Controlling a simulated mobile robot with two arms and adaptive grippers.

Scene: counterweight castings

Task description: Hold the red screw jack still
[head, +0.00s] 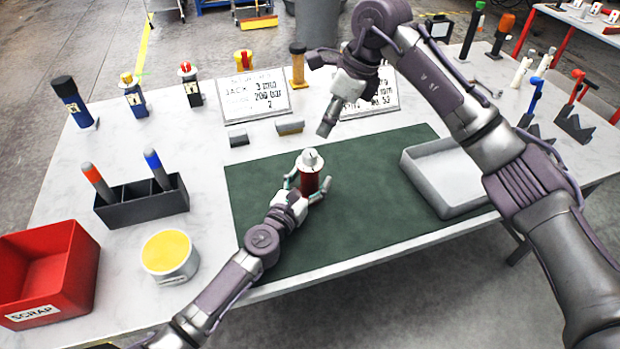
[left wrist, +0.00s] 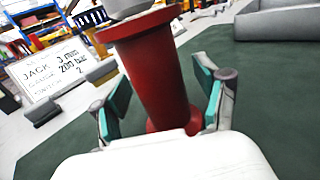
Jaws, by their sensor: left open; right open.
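The red screw jack (head: 309,184) stands upright on the green mat (head: 262,240), with a pale metal top. In the left wrist view its red body (left wrist: 158,75) fills the middle, its top cut off by the frame edge. My left gripper (head: 306,190) is open around the jack, one teal-padded finger on each side. In the left wrist view the fingers (left wrist: 163,108) appear slightly apart from the body. My right gripper (head: 328,127) is open and empty, above the back edge of the mat, behind the jack.
A grey tray (head: 472,206) lies at the mat's right. Two sign cards (head: 254,95) and small dark blocks (head: 238,138) stand behind the mat. A red scrap bin (head: 45,308), yellow-topped tub (head: 170,276) and black holder (head: 142,208) are at left.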

